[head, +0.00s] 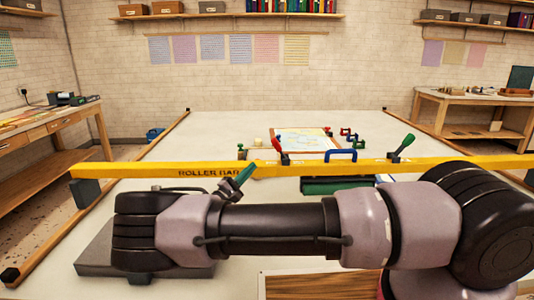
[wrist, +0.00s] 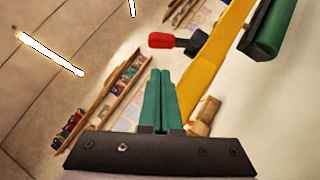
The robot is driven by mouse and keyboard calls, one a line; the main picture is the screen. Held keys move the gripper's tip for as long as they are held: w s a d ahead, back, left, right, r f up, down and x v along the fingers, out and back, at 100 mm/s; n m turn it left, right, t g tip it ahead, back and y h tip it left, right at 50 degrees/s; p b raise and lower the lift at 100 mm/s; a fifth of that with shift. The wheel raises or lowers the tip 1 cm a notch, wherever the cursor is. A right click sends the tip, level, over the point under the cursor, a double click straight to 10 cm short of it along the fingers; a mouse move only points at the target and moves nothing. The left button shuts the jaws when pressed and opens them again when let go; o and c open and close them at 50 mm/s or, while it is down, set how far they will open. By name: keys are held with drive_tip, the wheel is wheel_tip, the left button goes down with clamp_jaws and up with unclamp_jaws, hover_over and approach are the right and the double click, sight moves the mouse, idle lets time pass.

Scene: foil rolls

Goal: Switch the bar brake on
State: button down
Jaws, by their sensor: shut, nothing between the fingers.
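The yellow bar (head: 130,172), lettered "ROLLER BAR", spans the white table. A red-handled lever (head: 277,144) stands on it near the middle, tilted slightly left. A green-handled lever (head: 405,143) stands farther right, leaning right. Which one is the brake is not readable. My gripper (head: 244,174), with green fingers, is near the bar, left of the red lever. In the wrist view my gripper (wrist: 165,75) is shut and empty, with the yellow bar (wrist: 212,70) close on its right and the red lever (wrist: 172,41) ahead of the fingertips, apart from them.
A blue handle (head: 341,155) is at the bar's middle, above a dark green block (head: 337,186). A framed sheet (head: 305,138) and small red and blue items lie behind the bar. My arm covers much of the front table. The back left of the table is clear.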

sight(276, 143)
drive_tip(key=x, duration=1)
drive_tip(key=shift+d+r+m+g, duration=0.25)
drive_tip(key=shift+r+m+g, duration=0.1)
drive_tip(key=shift+m+g, duration=0.25)
idle(0.3)
drive_tip(key=shift+d+r+m+g, duration=0.55)
drive_tip(key=shift+m+g, duration=0.15)
drive_tip(key=shift+m, duration=0.2)
drive_tip(key=d+m+g+y, duration=0.1)
drive_tip(key=r+m+y, duration=0.1)
drive_tip(key=shift+d+r+m+g, duration=0.25)
drive_tip(key=shift+d+m+g, duration=0.15)
drive_tip(key=d+m+y, duration=0.1)
drive_tip(key=d+m+g+y, duration=0.1)
drive_tip(key=d+y, duration=0.1)
drive_tip(key=shift+r+m+g, duration=0.3)
drive_tip(key=shift+r, duration=0.1)
drive_tip(key=shift+d, duration=0.45)
